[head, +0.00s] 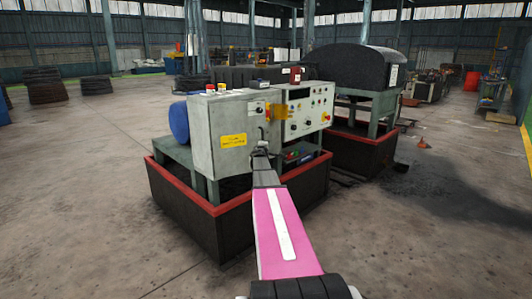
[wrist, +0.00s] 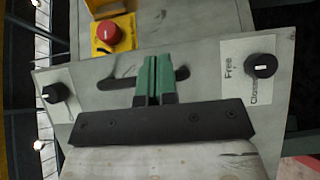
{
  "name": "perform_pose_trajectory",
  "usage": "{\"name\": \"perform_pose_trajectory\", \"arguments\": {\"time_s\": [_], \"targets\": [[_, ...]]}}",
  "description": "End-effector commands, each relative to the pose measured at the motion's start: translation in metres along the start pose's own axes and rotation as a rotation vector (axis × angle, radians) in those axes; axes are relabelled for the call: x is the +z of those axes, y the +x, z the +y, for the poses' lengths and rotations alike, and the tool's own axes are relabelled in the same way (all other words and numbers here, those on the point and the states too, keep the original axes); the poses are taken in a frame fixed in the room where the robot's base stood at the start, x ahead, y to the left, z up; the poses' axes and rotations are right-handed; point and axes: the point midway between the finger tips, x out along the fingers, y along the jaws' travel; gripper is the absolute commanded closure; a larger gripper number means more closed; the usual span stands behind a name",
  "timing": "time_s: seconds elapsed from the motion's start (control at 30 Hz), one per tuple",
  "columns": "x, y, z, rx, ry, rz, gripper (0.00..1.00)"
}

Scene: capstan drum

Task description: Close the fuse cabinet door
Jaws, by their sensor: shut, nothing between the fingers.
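A grey electrical cabinet (head: 222,125) with a yellow label stands on the machine in the head view. My arm reaches to its front right side, and hides part of it; the gripper itself is too small to make out there. In the wrist view, my gripper (wrist: 155,62) has its green fingers together with nothing between them. They are in front of a grey panel (wrist: 200,65) with a dark elongated slot or handle (wrist: 118,83) behind the fingertips. Whether they touch the panel, I cannot tell. Which part is the fuse cabinet door, and how far open it is, I cannot tell.
A red button on a yellow plate (wrist: 112,35) and two black knobs, one marked "Free" and "Closed" (wrist: 262,66), sit around my fingers. A control panel (head: 305,108) is to the right. A red-rimmed dark base (head: 187,205) surrounds the machine.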

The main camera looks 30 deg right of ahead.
Motion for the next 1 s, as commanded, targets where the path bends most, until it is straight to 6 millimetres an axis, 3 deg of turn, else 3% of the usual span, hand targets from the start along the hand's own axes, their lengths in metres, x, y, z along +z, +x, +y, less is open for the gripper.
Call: {"name": "perform_pose_trajectory", "arguments": {"time_s": [0.03, 0.1, 0.4, 0.63, 1.0], "targets": [[-0.008, 0.019, 0.0, 0.0, 0.0, 0.0, 1.0], [-0.015, 0.033, 0.0, 0.001, -0.001, 0.0, 1.0], [-0.043, 0.075, 0.001, 0.001, -0.001, 0.0, 1.0], [-0.056, 0.088, 0.002, 0.001, -0.001, 0.0, 1.0], [-0.06, 0.091, 0.001, 0.0, 0.0, 0.003, 1.0]]}}
